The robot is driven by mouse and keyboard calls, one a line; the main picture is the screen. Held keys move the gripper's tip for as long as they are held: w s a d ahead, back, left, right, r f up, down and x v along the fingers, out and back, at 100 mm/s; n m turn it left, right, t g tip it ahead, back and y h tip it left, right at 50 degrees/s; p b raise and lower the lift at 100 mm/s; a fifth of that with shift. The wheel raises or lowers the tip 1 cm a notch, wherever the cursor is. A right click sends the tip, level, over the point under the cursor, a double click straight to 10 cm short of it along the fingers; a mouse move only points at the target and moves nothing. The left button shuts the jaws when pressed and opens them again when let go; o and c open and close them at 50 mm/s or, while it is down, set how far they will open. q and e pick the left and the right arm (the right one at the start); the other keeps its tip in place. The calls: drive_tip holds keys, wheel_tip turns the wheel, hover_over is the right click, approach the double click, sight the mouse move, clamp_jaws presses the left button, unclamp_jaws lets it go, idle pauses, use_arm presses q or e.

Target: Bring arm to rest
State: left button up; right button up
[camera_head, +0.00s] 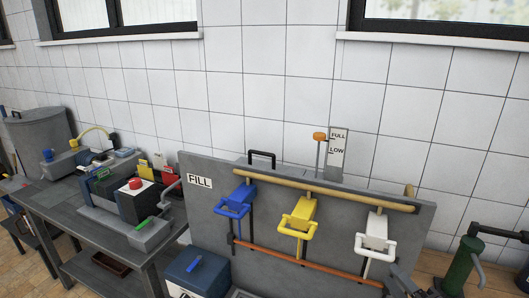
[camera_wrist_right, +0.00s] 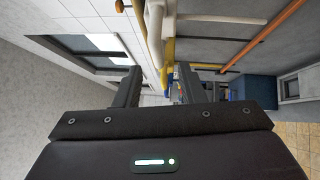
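My right gripper (camera_head: 406,284) shows only in part at the lower right of the head view, below the white-handled valve. In the right wrist view its two fingers (camera_wrist_right: 158,72) stand apart with nothing held between them. The left gripper is not in view. The grey panel marked FILL (camera_head: 330,262) carries a blue handle (camera_head: 236,201), a yellow handle (camera_head: 299,215) and a white handle (camera_head: 376,235), all hanging below a tan pipe (camera_head: 330,193). In the right wrist view a white handle (camera_wrist_right: 155,25) shows beyond the fingers, apart from them.
A green pump (camera_head: 461,265) stands at the far right. A grey workbench (camera_head: 60,207) with a red-buttoned machine (camera_head: 137,200) is on the left. A blue box (camera_head: 200,272) stands before the panel. An orange pipe (camera_head: 305,262) crosses the panel's lower part. A FULL/LOW gauge (camera_head: 336,155) rises behind.

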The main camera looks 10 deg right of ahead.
drive_tip(key=s+a+f+m+g+h, duration=0.6)
drive_tip(key=a+f+m+g, duration=0.5)
drive_tip(key=m, duration=0.5)
drive_tip(key=s+a+f+m+g+y, duration=0.1)
drive_tip(key=s+a+m+g+y, duration=0.15)
drive_tip(key=s+a+g, duration=0.4)
drive_tip(key=s+d+f+b, duration=0.1)
drive_tip(key=s+f, duration=0.1)
drive_tip(key=f, duration=1.3)
drive_tip(key=s+d+f, duration=0.1)
drive_tip(key=s+f, duration=0.1)
drive_tip(key=f, duration=1.3)
drive_tip(key=s+d+f, duration=0.1)
drive_tip(key=s+f, duration=0.8)
drive_tip(key=s+d+f, duration=0.2)
drive_tip(key=s+f, duration=0.8)
drive_tip(key=shift+s+d+b, duration=0.15)
drive_tip(key=shift+d+b, duration=0.15)
drive_tip(key=shift+b, duration=0.15)
drive_tip(key=shift+f+m+h, duration=0.1)
drive_tip(key=shift+m+h, duration=0.15)
